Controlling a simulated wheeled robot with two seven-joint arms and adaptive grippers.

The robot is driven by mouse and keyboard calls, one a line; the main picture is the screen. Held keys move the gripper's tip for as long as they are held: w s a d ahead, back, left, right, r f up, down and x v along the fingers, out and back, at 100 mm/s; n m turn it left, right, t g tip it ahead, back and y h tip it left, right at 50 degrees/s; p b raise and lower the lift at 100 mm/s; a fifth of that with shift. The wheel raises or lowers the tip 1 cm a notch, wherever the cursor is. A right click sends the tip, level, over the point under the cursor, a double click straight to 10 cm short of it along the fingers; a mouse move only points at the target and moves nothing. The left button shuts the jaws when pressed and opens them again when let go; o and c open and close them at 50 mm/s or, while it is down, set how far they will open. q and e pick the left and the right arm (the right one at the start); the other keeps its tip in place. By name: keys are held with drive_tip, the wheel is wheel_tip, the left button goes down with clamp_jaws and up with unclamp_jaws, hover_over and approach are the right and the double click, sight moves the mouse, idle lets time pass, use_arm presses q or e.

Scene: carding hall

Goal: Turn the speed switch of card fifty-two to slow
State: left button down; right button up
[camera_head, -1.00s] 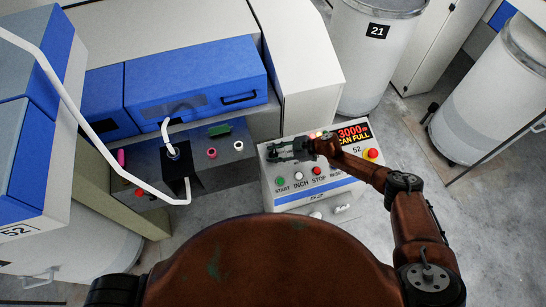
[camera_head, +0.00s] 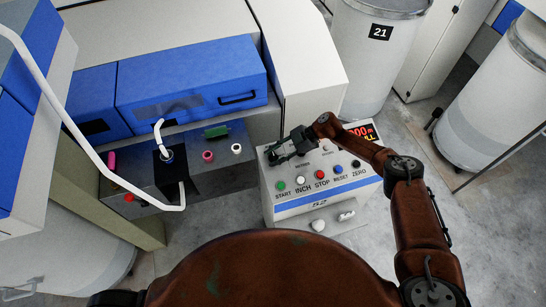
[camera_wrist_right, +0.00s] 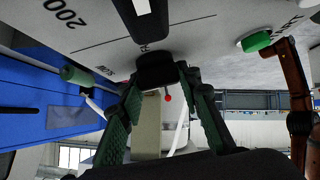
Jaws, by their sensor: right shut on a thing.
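The control panel (camera_head: 330,197) of card fifty-two, marked 52 on its front, stands right of centre in the head view. It has a row of coloured buttons, with a green START button (camera_head: 281,186) at the left end. My right gripper (camera_head: 276,156) is over the panel's left part. In the right wrist view its green-padded fingers (camera_wrist_right: 157,100) are shut on a black switch knob (camera_wrist_right: 157,68) on the panel face. The gripper hides the knob in the head view, and I cannot read its setting. My left gripper is not in view.
The red lit display (camera_head: 360,133) is partly behind my right arm. Left of the panel is a dark ledge with a pink knob (camera_head: 208,156) and a white bent tube (camera_head: 160,130). Can 21 (camera_head: 375,55) stands behind.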

drive_tip(key=shift+s+f, duration=0.15)
drive_tip(key=o, duration=1.2)
drive_tip(key=v, duration=1.2)
